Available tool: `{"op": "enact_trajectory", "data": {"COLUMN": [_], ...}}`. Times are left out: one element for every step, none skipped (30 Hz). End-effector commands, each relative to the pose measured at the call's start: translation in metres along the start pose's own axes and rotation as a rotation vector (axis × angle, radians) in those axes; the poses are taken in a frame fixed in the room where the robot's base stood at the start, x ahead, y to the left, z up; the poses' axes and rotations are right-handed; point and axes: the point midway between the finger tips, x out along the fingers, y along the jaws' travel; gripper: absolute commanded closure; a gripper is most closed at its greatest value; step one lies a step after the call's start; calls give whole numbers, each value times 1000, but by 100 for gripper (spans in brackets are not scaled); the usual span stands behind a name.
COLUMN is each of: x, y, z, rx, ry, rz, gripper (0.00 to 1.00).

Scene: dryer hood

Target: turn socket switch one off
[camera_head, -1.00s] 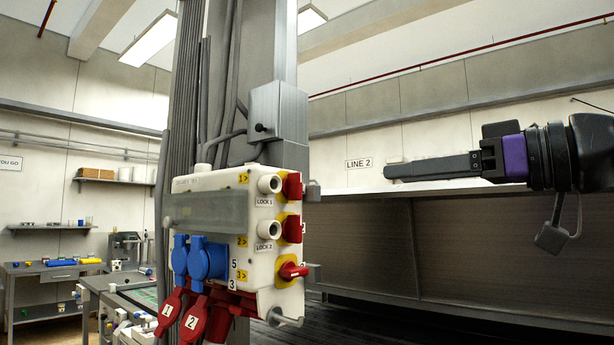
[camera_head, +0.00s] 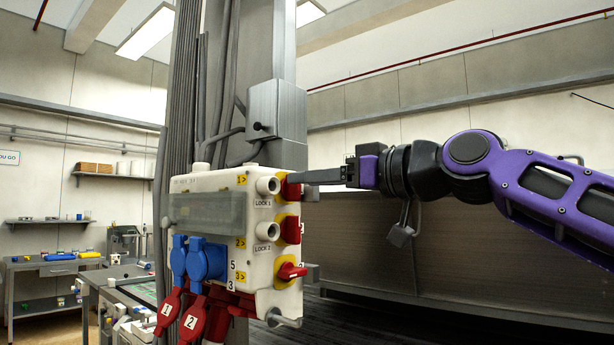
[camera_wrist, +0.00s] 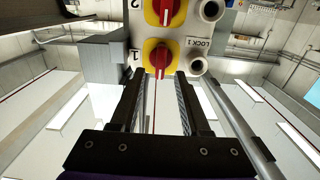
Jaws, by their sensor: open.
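The socket box (camera_head: 205,180) is white and stands on a column. Switch one (camera_head: 284,190) is the top red knob on a yellow plate on its right side, partly hidden behind my fingertips. In the wrist view, upside down, switch one (camera_wrist: 161,57) shows its red handle upright in the picture. My gripper (camera_head: 294,178) is open, and its fingertips reach the knob from the right. In the wrist view the fingers (camera_wrist: 161,79) lie left and right of the handle's lower end. Contact cannot be told.
Switch two (camera_head: 289,229) and a third red switch (camera_head: 290,271) sit below. White round LOCK 1 (camera_head: 268,185) and LOCK 2 (camera_head: 267,231) fittings are close beside them. Blue sockets (camera_head: 206,260) and red plugs (camera_head: 193,318) hang at the front. A grey box (camera_head: 277,110) is above.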

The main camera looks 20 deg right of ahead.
Motion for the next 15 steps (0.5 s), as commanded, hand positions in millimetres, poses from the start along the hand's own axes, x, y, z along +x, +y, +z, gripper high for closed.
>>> {"op": "enact_trajectory", "data": {"x": [6, 8, 10, 12, 13, 14, 14, 14, 14, 14, 14, 14, 14, 14, 14], "y": [0, 0, 0, 0, 0, 0, 0, 0, 0, 0, 0, 0, 0, 0, 0], "z": [0, 0, 0, 0, 0, 0, 0, 0, 0, 0, 0, 0, 0, 0, 0], "rx": [-1, -1, -1, -1, -1, -1, -1, -1, -1, -1, -1, -1, -1, -1, -1], "ry": [-2, -2, -1, -1, 0, 0, 0, 0, 0, 0, 0, 0, 0, 0, 0], "rz": [-1, -1, -1, -1, -1, 0, 0, 0, 0, 0, 0, 0, 0, 0, 0], "gripper": [54, 54, 54, 54, 54, 54, 54, 54, 54, 54, 54, 54, 54, 56, 63]}}
